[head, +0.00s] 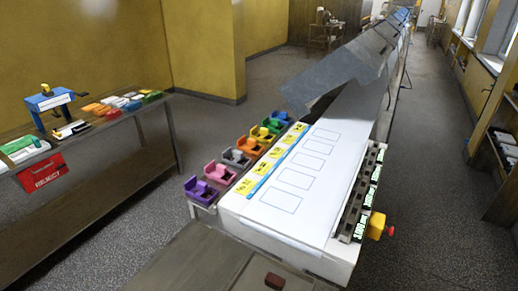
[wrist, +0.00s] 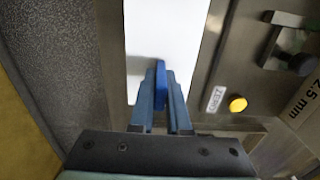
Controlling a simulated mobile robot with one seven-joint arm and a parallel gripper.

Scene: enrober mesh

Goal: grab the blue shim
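In the wrist view a bright blue shim (wrist: 160,84) stands edge-on, thin and upright in the picture, between the two grey-blue fingers of my gripper (wrist: 161,98). The fingers lie close along both its sides, and its upper end reaches a little past the fingertips. The gripper looks shut on it. Its lower part is hidden between the fingers. A white surface lies behind the shim; I cannot tell whether the shim touches it. My gripper does not show in the head view, and I cannot make out the shim there.
In the wrist view a ZERO label (wrist: 215,99), a yellow button (wrist: 237,103) and a dark knob (wrist: 297,64) are to the right. The head view shows a white belt (head: 320,165), coloured holders (head: 201,190), a side table (head: 90,195) and a red REJECT bin (head: 42,173).

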